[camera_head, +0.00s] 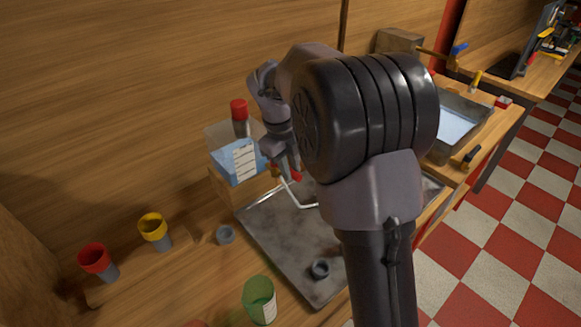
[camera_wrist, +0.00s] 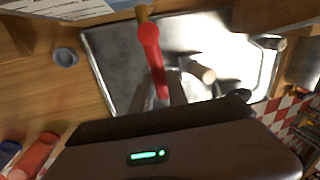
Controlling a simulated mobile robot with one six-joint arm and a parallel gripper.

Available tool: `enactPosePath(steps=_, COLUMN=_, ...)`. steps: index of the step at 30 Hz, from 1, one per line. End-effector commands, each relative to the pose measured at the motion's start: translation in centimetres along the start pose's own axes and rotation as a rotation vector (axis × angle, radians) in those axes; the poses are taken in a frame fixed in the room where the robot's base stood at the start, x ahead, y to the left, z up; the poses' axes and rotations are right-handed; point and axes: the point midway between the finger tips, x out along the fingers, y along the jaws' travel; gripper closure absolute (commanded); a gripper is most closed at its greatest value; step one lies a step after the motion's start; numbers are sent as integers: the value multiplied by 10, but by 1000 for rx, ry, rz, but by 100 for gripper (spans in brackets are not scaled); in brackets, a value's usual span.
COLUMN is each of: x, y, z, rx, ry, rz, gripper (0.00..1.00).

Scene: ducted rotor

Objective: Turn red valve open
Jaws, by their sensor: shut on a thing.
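The red valve handle (camera_wrist: 152,52) is a long lever on a brass-coloured fitting (camera_wrist: 143,13) in the wrist view. In the head view only a small bit of the red valve (camera_head: 297,177) shows below my gripper (camera_head: 286,166). My gripper's fingers (camera_wrist: 162,92) sit on either side of the handle's near end and are shut on it. The valve is at the lower right of a clear tank (camera_head: 235,158) with blue liquid and a white label. A thin pale bent pipe (camera_head: 294,197) runs out below the valve, over a grey metal tray (camera_head: 265,225).
A red-capped bottle (camera_head: 239,112) stands by the tank. Red (camera_head: 96,259) and yellow (camera_head: 154,228) funnel-like cups stand at the left. A water-filled basin (camera_head: 455,125) lies right.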

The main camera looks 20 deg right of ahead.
Motion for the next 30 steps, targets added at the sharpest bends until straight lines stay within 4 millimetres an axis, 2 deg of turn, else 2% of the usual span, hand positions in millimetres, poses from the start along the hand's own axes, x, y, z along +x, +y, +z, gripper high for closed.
enactPosePath(steps=2, x=0, y=0, z=0, rx=1, ry=-1, rz=1, gripper=100)
enactPosePath(steps=3, x=0, y=0, z=0, rx=1, ry=-1, rz=1, gripper=77)
enactPosePath(steps=6, x=0, y=0, z=0, rx=1, ry=-1, rz=1, gripper=59)
enactPosePath(steps=14, x=0, y=0, z=0, rx=0, ry=-1, rz=0, gripper=59)
enactPosePath(steps=17, x=-8, y=0, z=0, rx=-1, ry=-2, rz=0, gripper=59)
enactPosePath(steps=20, x=-33, y=-1, z=1, rx=-1, ry=-3, rz=0, gripper=59)
enactPosePath(steps=24, x=-83, y=-2, z=1, rx=-1, ry=-4, rz=-1, gripper=59)
enactPosePath(steps=30, x=-144, y=-1, z=1, rx=0, ry=-4, rz=-1, gripper=59)
